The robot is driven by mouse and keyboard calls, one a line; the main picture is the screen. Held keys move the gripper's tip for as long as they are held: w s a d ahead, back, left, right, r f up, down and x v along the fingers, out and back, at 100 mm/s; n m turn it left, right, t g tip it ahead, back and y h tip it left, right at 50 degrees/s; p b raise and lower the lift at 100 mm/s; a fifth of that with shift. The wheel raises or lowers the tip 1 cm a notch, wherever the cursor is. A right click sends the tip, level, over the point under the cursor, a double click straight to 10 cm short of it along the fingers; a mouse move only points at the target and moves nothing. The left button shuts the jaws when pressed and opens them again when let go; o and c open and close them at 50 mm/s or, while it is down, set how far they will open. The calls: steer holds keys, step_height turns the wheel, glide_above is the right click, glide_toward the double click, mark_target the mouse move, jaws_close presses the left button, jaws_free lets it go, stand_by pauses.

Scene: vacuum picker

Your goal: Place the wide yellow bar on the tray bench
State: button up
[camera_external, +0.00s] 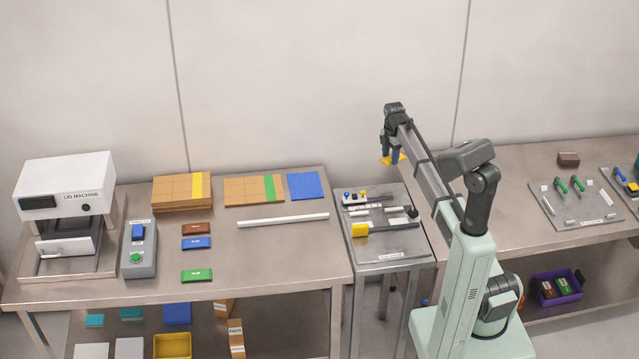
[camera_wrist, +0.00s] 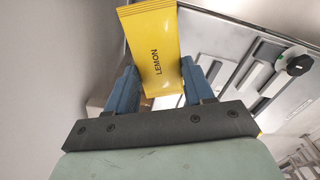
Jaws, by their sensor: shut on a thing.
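A wide yellow bar (camera_wrist: 152,48) marked LEMON is between the two blue fingers of my gripper (camera_wrist: 153,88), which is shut on it. In the external view the bar shows as a small yellow patch (camera_external: 398,158) under my gripper (camera_external: 390,156), raised above the back of the small middle bench (camera_external: 390,265). The bar is clear of any surface there. The left bench (camera_external: 290,250) holds brown boards with yellow and green strips. I cannot tell from labels which bench is the tray bench.
The middle bench carries a grey plate with tools, a yellow block (camera_external: 360,230) and knobs. Brown, blue and green bars (camera_external: 196,275), a white rod (camera_external: 283,221) and a lid machine (camera_external: 65,190) stand on the left bench. The right bench has a tool plate (camera_external: 577,204) and free room.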

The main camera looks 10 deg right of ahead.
steer(key=s+a+n, duration=0.2)
steer(key=a, duration=0.8)
steer(key=s+a+n, duration=0.1)
steer(key=s+a, duration=0.1)
steer(key=a, duration=0.9)
steer(key=m, duration=0.7)
glide_above(192, 261)
steer(key=f, duration=0.1)
steer(key=shift+m, duration=0.3)
steer(key=shift+w+d+f, duration=0.1)
steer(key=shift+f, duration=5.1)
steer(key=shift+f, duration=0.15)
steer(key=o, duration=1)
steer(key=shift+o, duration=0.2)
